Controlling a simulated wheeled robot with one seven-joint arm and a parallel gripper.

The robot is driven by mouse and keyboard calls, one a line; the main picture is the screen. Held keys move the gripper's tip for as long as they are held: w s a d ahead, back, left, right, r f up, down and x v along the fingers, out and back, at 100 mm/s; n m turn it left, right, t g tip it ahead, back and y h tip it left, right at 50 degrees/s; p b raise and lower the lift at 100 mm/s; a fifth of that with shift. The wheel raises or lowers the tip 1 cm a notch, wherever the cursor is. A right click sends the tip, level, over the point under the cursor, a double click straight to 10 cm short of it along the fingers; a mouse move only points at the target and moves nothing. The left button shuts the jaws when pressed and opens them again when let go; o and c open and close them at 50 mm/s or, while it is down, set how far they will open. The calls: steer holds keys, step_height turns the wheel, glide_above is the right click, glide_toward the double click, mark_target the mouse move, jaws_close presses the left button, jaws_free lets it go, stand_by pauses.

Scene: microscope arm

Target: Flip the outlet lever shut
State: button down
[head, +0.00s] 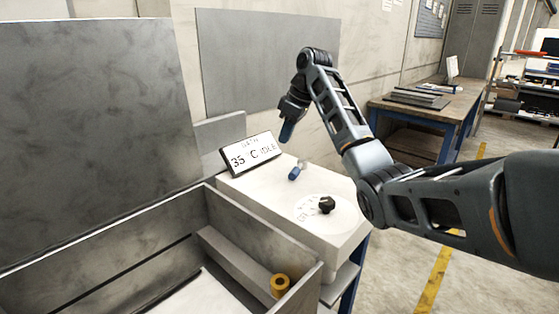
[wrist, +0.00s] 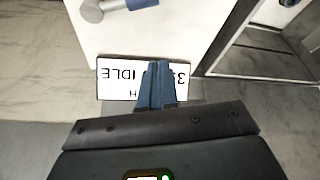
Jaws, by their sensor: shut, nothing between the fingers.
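A small lever with a blue grip (head: 294,173) and a pale metal end sits on top of the white control box, beside the display. It also shows in the wrist view as a blue grip (wrist: 142,4) and a grey metal end, partly cut off by the top edge. My gripper (head: 286,132) points down above the back of the box, apart from the lever. Its blue fingers (wrist: 158,66) are closed together and empty. In the wrist view they overlap the display panel (wrist: 122,76), which reads 35 °C IDLE in the head view.
The white box (head: 342,238) carries a black knob (head: 327,204) on a round dial. An open metal basin (head: 170,255) lies left, with a yellow ring-shaped part (head: 281,285) inside. A raised dark panel (head: 95,110) stands behind it. Open floor lies right.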

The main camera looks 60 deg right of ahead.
mark_target(297, 170)
stand_by(0.3)
steer(key=p+x, duration=0.1)
steer(key=x, duration=0.8)
steer(key=s, duration=0.1)
steer(key=s+f+p, duration=0.1)
steer(key=shift+s+d+f, duration=0.15)
steer(key=shift+s, duration=0.15)
steer(key=shift+s+f, duration=0.2)
steer(key=shift+s, duration=0.3)
